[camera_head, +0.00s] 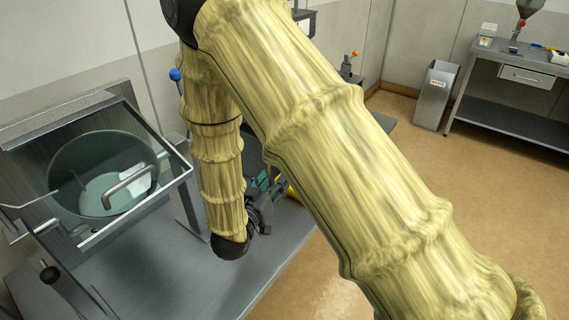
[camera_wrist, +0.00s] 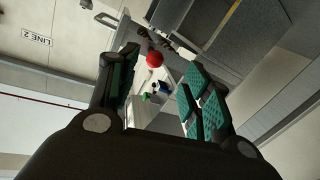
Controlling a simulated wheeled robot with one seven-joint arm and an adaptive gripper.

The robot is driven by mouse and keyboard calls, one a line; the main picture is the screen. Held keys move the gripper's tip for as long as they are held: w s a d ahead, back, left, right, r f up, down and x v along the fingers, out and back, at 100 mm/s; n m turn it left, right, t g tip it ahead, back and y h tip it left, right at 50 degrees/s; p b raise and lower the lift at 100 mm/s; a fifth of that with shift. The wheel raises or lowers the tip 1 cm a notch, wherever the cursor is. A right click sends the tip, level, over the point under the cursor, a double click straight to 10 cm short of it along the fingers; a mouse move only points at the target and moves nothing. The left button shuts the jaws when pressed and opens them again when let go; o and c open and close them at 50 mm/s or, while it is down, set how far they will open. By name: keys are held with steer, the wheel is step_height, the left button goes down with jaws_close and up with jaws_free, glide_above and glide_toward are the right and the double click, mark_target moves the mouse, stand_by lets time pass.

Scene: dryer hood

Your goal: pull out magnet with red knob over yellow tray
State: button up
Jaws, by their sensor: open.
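A round red knob (camera_wrist: 154,59) shows in the wrist view, ahead of my gripper (camera_wrist: 158,78) and between the lines of its two green-padded fingers. The fingers are apart, with nothing held between them. Whether the knob is within the fingers' reach is hard to tell. In the head view my gripper (camera_head: 264,190) hangs at the end of my yellow-sleeved arm, over the grey bench. A small yellow patch (camera_head: 291,190), perhaps the tray, shows beside it, mostly hidden by my arm. The magnet's body cannot be made out.
A glass-lidded hood (camera_head: 118,175) with a bar handle stands at left, close to my arm. A blue knob (camera_head: 176,74) rises behind it. A grey bin (camera_head: 436,95) and side table (camera_head: 515,118) stand at the far right. The brown floor between is clear.

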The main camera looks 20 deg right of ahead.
steer(key=shift+m+h, duration=0.3)
steer(key=shift+h, duration=0.1)
steer(key=x, duration=0.3)
steer(key=r+b+x, duration=0.1)
steer(key=x, duration=0.6)
steer(key=shift+w+r, duration=0.3)
steer(key=shift+w, duration=0.15)
